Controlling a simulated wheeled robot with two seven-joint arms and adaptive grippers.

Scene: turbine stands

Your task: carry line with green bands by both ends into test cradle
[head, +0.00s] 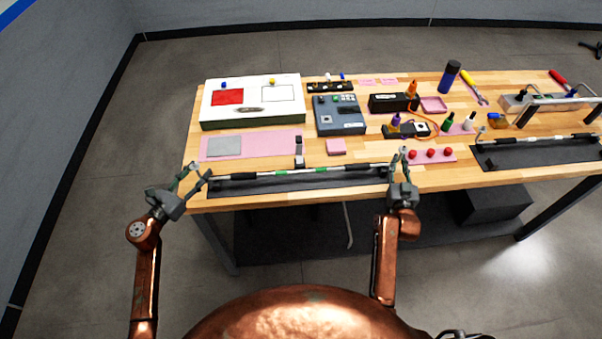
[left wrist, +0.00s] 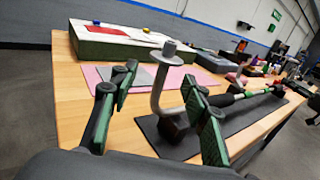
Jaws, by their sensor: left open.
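The line with green bands (head: 300,172) is a pale tube with dark end collars. It lies along a dark mat (head: 300,186) at the table's front edge. In the left wrist view its near end bends upright into a grey pipe with a round flange (left wrist: 170,53). My left gripper (head: 199,174) is open at the line's left end; in its wrist view the upright pipe shows between the two fingers, with no clear contact. My right gripper (head: 402,160) is at the line's right end; whether its fingers are closed on it is too small to tell.
A second line (head: 540,139) lies on another dark mat at the right. Behind it stands a grey block with a metal frame (head: 515,103). Red balls on a pink pad (head: 431,156), a grey instrument box (head: 338,115) and a white-topped case (head: 252,100) occupy the table.

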